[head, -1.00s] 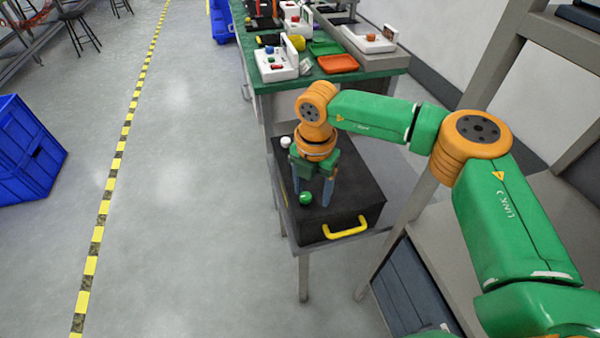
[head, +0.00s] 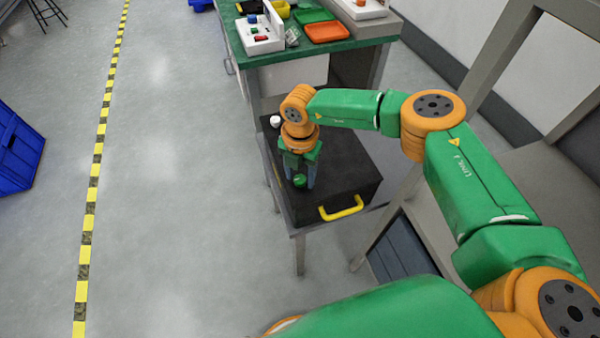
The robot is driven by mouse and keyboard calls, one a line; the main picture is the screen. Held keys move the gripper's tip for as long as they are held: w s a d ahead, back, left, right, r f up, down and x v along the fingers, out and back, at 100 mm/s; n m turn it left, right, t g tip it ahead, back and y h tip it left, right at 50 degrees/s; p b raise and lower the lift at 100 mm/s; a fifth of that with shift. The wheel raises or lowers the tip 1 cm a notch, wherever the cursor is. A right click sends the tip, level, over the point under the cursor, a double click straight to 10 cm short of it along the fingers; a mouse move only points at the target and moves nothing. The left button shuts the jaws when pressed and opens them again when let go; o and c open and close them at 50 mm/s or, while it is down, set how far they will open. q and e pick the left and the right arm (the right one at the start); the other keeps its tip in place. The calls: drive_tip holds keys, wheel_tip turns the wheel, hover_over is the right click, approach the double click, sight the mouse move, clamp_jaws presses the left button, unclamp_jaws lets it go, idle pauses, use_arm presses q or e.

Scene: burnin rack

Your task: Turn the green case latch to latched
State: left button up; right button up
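The black case (head: 345,175) lies on a small grey stand, its yellow handle (head: 341,208) facing the near side. The green case latch (head: 299,181) is a small round knob on the lid near the left edge. A white knob (head: 275,121) sits on the lid's far left corner. My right gripper (head: 300,183) points down over the green latch. Its fingers are apart, with the latch low between or just in front of them; contact is not clear. The latch's turn position cannot be read. My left gripper is out of view.
A green-topped bench (head: 350,45) stands behind the case, holding an orange tray (head: 327,31), a green tray (head: 313,15) and a white box (head: 262,40) with buttons. A blue crate (head: 18,150) is at far left. The floor between is clear.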

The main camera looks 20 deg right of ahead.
clamp_jaws()
drive_tip(key=shift+n, duration=0.4)
drive_tip(key=n+b, duration=0.1)
drive_tip(key=n, duration=0.2)
drive_tip(key=shift+f+n+b, duration=0.1)
drive_tip(key=shift+n+b, duration=0.3)
drive_tip(key=n+b, duration=0.1)
drive_tip(key=n, duration=0.3)
drive_tip(key=shift+n+b, duration=0.3)
drive_tip(key=shift+b, duration=0.1)
drive_tip(key=n+b, duration=0.2)
drive_tip(key=n, duration=0.2)
drive_tip(key=shift+n+b, duration=0.6)
drive_tip(key=shift+n, duration=1.9)
